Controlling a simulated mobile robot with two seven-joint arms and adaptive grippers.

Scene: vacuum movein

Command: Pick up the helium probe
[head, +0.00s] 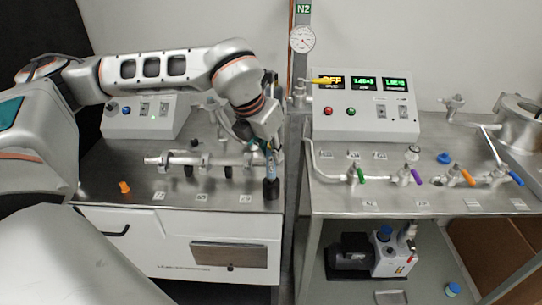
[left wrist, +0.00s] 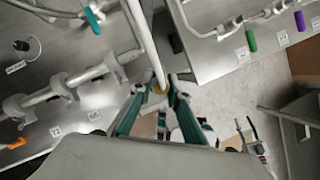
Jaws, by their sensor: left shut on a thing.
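The helium probe appears to be the slim pale rod (left wrist: 143,38) with a yellowish end, seen in the left wrist view. My left gripper (left wrist: 160,84) is shut on it, with the teal-lined fingers either side of the yellowish part. In the head view my left gripper (head: 270,152) points down at the right edge of the left bench, just above a dark upright cylinder (head: 271,189). The probe is mostly hidden there by the gripper. I cannot tell whether the probe still touches the cylinder. My right gripper is not in view.
A metal pipe with clamps (head: 205,159) lies along the left bench (head: 100,180), close to the gripper. The right bench holds a gauge box (head: 365,105) and valves with coloured handles. A vertical post (head: 298,80) stands between the benches.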

